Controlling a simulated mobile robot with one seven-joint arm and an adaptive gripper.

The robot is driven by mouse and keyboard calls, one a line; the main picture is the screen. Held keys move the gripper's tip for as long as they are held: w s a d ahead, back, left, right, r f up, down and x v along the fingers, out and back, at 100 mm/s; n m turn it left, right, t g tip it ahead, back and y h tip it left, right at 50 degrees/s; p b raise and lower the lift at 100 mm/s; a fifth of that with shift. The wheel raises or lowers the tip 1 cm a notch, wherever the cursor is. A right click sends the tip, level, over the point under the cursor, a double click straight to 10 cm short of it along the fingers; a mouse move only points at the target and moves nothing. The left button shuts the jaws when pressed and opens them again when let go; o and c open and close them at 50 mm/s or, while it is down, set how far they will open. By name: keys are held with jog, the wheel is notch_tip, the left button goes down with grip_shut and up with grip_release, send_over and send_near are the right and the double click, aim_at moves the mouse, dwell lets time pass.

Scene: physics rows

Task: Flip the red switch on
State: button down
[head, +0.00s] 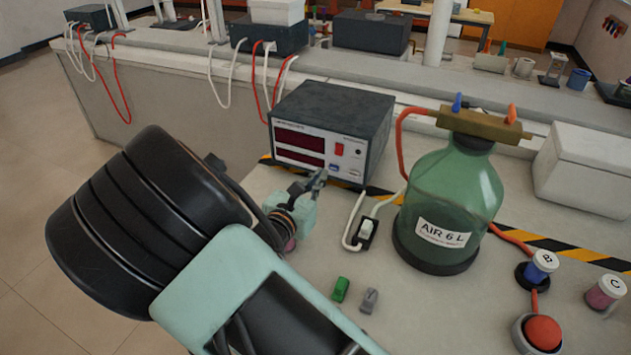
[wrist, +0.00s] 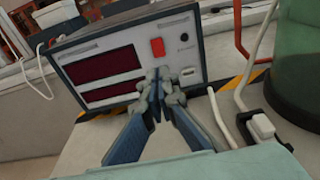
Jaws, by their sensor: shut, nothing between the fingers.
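The red switch (head: 338,149) is a small upright rectangle on the front panel of a dark box-shaped instrument (head: 340,102). In the wrist view the red switch (wrist: 158,47) lies just above my fingertips, uncovered. The instrument's white panel (wrist: 120,50) also carries two dark red displays to the left of the switch and a black round knob to its right. My gripper (head: 318,178) is shut and empty in front of the panel's lower part, below the switch. It also shows in the wrist view (wrist: 160,76). I cannot tell whether the fingertips touch the panel.
A green glass bottle (head: 455,190) labelled AIR 6 L stands right of the instrument with a red hose. Green (head: 341,288) and grey (head: 369,300) small blocks lie at the front. A red dome button (head: 543,332) is front right.

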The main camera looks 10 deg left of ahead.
aim_at(338, 155)
jog(key=x, duration=0.9)
jog(key=shift+w+f, duration=0.1)
jog(key=shift+w, duration=0.1)
jog(key=shift+d, duration=0.1)
jog(key=shift+w+f+b, duration=0.15)
jog(key=shift+w+b, duration=0.15)
jog(key=shift+w, duration=0.05)
